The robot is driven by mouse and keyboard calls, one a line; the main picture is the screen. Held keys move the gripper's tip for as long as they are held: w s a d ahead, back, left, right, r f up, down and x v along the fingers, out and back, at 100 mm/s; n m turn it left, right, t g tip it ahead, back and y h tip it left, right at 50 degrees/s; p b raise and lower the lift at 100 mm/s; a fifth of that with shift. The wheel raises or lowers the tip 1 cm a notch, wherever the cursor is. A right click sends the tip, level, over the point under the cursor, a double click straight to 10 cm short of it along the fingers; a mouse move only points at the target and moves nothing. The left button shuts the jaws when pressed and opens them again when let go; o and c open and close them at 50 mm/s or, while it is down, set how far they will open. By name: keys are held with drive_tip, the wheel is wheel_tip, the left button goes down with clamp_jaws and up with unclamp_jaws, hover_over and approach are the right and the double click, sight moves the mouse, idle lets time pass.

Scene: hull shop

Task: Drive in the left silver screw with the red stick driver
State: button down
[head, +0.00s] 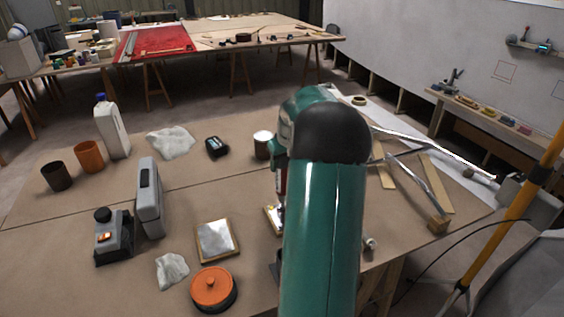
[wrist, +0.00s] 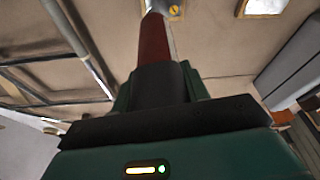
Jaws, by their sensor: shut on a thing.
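The red stick driver (wrist: 154,42) points away from my gripper (wrist: 157,85) in the wrist view, and the jaws are shut on its near end. A sliver of the driver (head: 282,184) shows beside my green arm in the head view. Beyond the driver, a yellowish screw head (wrist: 175,11) sits on a small plate at the top edge of the wrist view. In the head view a small wood-edged plate (head: 270,216) lies below the driver, mostly behind my arm. I cannot make out a silver screw, and the driver's tip is hidden or cut off.
A framed silver plate (head: 215,240), an orange-lidded pot (head: 212,288) and a grey case (head: 149,197) stand left of my arm. A dark-sided can (head: 262,146) stands behind. Metal bars (head: 405,168) and wood strips lie right. Bare board shows between things on the left.

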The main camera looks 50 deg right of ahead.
drive_tip(key=shift+f, duration=0.5)
idle(1.9)
drive_tip(key=shift+r, duration=3.05)
